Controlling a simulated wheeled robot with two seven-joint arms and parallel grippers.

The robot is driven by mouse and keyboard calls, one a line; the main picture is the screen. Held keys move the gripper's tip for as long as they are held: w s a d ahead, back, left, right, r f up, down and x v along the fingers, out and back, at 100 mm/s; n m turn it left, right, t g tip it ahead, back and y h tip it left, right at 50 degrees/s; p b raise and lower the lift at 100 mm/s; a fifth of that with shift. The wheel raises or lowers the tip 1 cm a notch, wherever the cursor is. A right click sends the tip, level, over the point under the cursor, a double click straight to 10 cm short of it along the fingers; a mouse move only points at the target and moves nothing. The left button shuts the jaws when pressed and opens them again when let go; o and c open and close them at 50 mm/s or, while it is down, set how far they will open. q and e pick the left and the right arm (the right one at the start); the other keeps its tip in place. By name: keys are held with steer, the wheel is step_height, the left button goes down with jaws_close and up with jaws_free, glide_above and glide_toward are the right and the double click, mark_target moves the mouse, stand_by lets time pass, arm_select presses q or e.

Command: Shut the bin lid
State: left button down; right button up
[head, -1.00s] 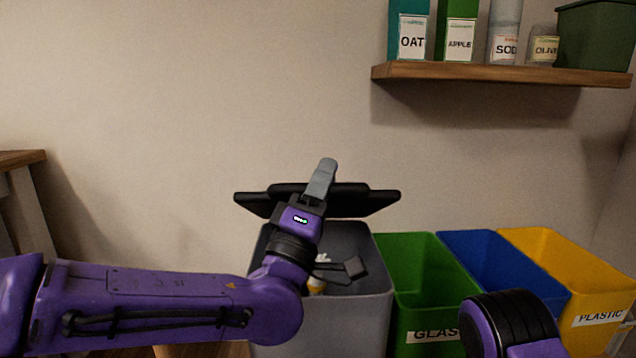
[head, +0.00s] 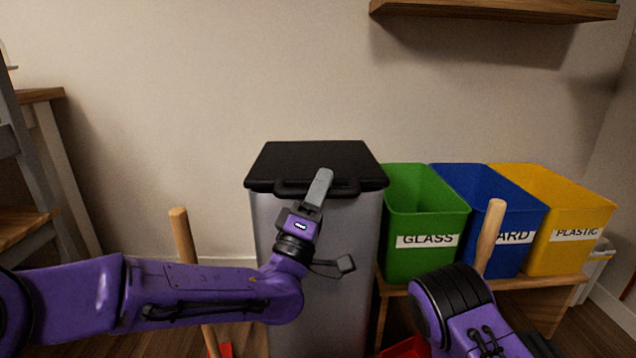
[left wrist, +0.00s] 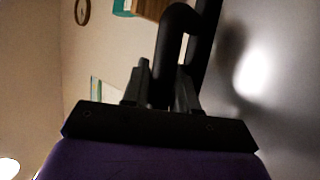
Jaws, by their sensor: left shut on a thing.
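The grey bin (head: 330,270) stands against the wall in the middle of the head view. Its black lid (head: 315,160) lies down over the top, looking flat, with no opening visible. The lid's black handle (head: 292,188) sticks out at the front edge. My left gripper (head: 320,186) is at the handle. In the left wrist view, the fingers of this gripper (left wrist: 162,88) are shut on the black handle bar (left wrist: 172,50). My right arm shows at the lower right of the head view, but its gripper is not visible.
Green glass (head: 428,262), blue (head: 508,258) and yellow plastic (head: 560,255) open bins stand on a low wooden bench to the right. Two wooden handles rise nearby, left (head: 182,235) and right (head: 490,235). A wall shelf (head: 490,10) is above; wooden furniture (head: 50,150) is at left.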

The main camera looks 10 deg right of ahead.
arm_select(q)
steer(key=shift+s+d+f, duration=0.15)
steer(key=shift+s+f, duration=0.05)
steer(key=shift+f, duration=0.4)
arm_select(e)
steer(key=shift+w+a, duration=0.15)
